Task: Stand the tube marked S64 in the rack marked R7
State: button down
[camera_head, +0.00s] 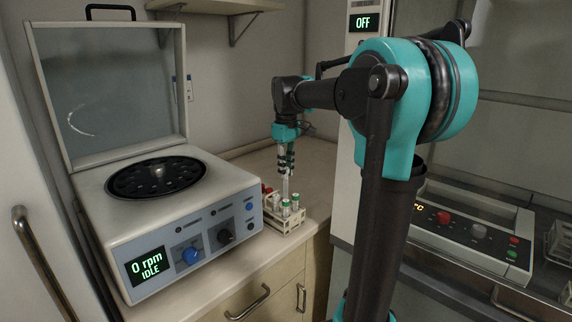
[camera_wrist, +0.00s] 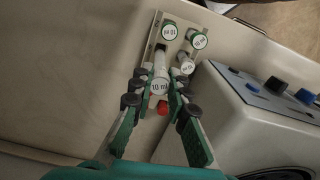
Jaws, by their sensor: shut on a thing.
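My gripper (camera_head: 286,158) is shut on a clear tube (camera_head: 286,186), held roughly upright over the small rack on the bench. The pale rack (camera_head: 287,226) also shows in the wrist view (camera_wrist: 151,42) and holds several tubes with green-ringed or red caps. No S64 or R7 mark is readable.
A centrifuge (camera_head: 190,220) with its lid raised stands left of the rack, close beside it, reading "0 rpm IDLE". Green-capped tubes (camera_head: 295,201) stand near the held tube. The bench (camera_head: 308,172) behind the rack is clear. A control panel (camera_head: 470,235) is at right.

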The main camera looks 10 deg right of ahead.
aim_at(286, 197)
jog(key=shift+s+f, duration=0.1)
jog(key=shift+f, duration=0.4)
dwell(1.0)
jog(key=shift+f, duration=1.9)
jog(key=shift+f, duration=1.25)
jog(key=c, duration=1.4)
grip_release()
jog(key=shift+r, duration=0.15)
